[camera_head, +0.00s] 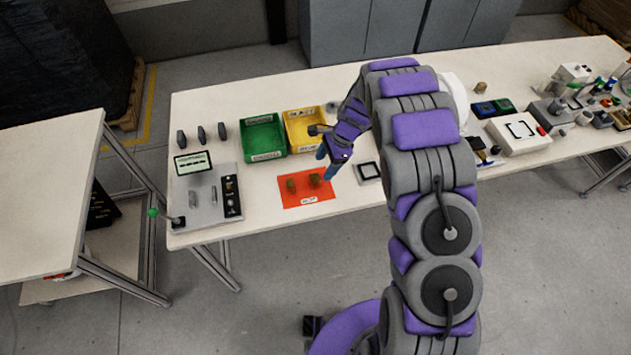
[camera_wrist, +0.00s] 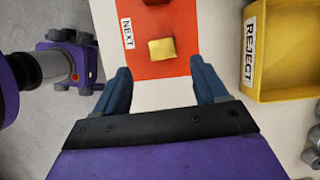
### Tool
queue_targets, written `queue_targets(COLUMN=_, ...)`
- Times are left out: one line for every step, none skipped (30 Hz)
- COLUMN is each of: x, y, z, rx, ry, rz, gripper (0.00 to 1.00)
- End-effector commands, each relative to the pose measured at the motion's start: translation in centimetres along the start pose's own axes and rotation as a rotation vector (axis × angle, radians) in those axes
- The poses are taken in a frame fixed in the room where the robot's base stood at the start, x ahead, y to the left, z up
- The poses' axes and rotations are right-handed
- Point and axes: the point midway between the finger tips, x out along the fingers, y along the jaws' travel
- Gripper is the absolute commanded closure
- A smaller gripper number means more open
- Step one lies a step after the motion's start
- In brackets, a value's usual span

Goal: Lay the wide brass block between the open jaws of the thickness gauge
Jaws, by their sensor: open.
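The other is mostly cut off at the top edge. My gripper (camera_head: 326,166) is open and empty, above the table by the mat's right side; its spread blue fingers also show in the wrist view (camera_wrist: 160,74). The thickness gauge (camera_head: 207,215), with a display and upright grey jaws, stands at the left.
A green bin (camera_head: 263,137) and a yellow REJECT bin (camera_head: 305,131) stand behind the mat. Several dark upright pieces (camera_head: 201,134) stand behind the gauge. The table between mat and gauge is clear.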

Motion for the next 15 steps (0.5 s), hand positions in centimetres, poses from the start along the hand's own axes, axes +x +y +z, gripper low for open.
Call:
queue_targets(x=1.0, y=0.1, z=0.0, rx=-0.001, ry=0.0, rz=0.003, gripper=0.28)
queue_targets(x=1.4, y=0.0, z=0.0, rx=-0.002, ry=0.001, rz=0.003, gripper=0.28)
queue_targets(x=1.9, y=0.0, z=0.0, rx=-0.002, ry=0.001, rz=0.001, gripper=0.28)
queue_targets(x=2.2, y=0.0, z=0.0, rx=-0.001, ry=0.001, rz=0.0, gripper=0.28)
queue_targets(x=2.4, y=0.0, z=0.0, rx=-0.001, ry=0.001, rz=0.0, gripper=0.28)
queue_targets(x=2.7, y=-0.1, z=0.0, rx=-0.001, ry=0.002, rz=-0.001, gripper=0.28)
queue_targets(x=2.8, y=-0.1, z=0.0, rx=-0.001, ry=0.002, rz=-0.001, gripper=0.28)
queue_targets(x=2.9, y=-0.1, z=0.0, rx=-0.001, ry=0.002, rz=-0.001, gripper=0.28)
queue_targets(x=3.0, y=-0.1, z=0.0, rx=-0.001, ry=0.002, rz=-0.001, gripper=0.28)
queue_targets(x=3.1, y=-0.1, z=0.0, rx=-0.001, ry=0.002, rz=-0.001, gripper=0.28)
queue_targets(x=3.2, y=-0.1, z=0.0, rx=-0.001, ry=0.002, rz=-0.001, gripper=0.28)
queue_targets(x=3.5, y=-0.1, z=0.0, rx=-0.001, ry=0.002, rz=0.0, gripper=0.28)
queue_targets(x=3.8, y=-0.1, z=-0.1, rx=-0.001, ry=0.002, rz=0.0, gripper=0.28)
queue_targets(x=4.2, y=-0.2, z=-0.1, rx=-0.001, ry=0.002, rz=0.0, gripper=0.28)
queue_targets(x=4.7, y=-0.2, z=-0.1, rx=0.0, ry=0.001, rz=0.001, gripper=0.28)
